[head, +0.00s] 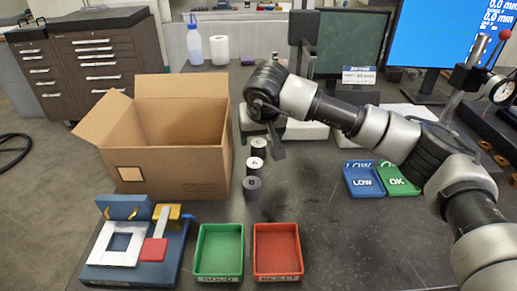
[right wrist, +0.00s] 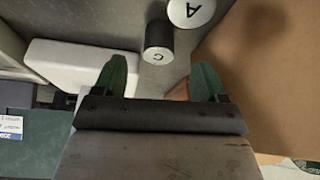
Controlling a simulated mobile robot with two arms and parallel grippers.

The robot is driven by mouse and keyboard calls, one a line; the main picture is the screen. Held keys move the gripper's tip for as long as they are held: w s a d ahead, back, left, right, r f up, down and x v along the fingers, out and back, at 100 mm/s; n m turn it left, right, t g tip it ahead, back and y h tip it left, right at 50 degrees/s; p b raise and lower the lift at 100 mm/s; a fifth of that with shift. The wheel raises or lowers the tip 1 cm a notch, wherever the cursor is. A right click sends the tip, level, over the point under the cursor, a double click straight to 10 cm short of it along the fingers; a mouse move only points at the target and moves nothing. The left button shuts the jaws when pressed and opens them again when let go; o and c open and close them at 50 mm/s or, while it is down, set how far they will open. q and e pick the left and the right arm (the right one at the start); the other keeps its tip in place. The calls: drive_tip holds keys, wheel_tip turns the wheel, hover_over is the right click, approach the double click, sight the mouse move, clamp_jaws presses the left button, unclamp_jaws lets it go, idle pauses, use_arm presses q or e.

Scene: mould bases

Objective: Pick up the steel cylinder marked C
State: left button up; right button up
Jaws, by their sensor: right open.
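The steel cylinder marked C (head: 258,148) stands at the far end of a short row on the dark table, right of the cardboard box. In the right wrist view the dark cylinder with a light top lettered C (right wrist: 158,42) shows between and beyond the fingers. My right gripper (head: 270,132) is above and close beside it in the head view. It is open, with nothing between its green fingers (right wrist: 161,76) in the right wrist view. My left gripper is not in view.
Cylinder A (head: 256,168) and cylinder B (head: 252,188) stand nearer in the row. The open cardboard box (head: 180,180) is close on the left. A white block (right wrist: 75,62) lies beside C. Green (head: 218,272) and red trays (head: 277,272) stand in front.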

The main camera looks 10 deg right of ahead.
sight(258, 142)
drive_tip(key=x, duration=0.3)
drive_tip(key=p+x, duration=0.1)
drive_tip(key=x, duration=0.1)
drive_tip(key=shift+w+f, duration=0.25)
drive_tip(key=shift+w, duration=0.25)
drive_tip(key=shift+r, duration=0.15)
drive_tip(key=c, duration=1.3)
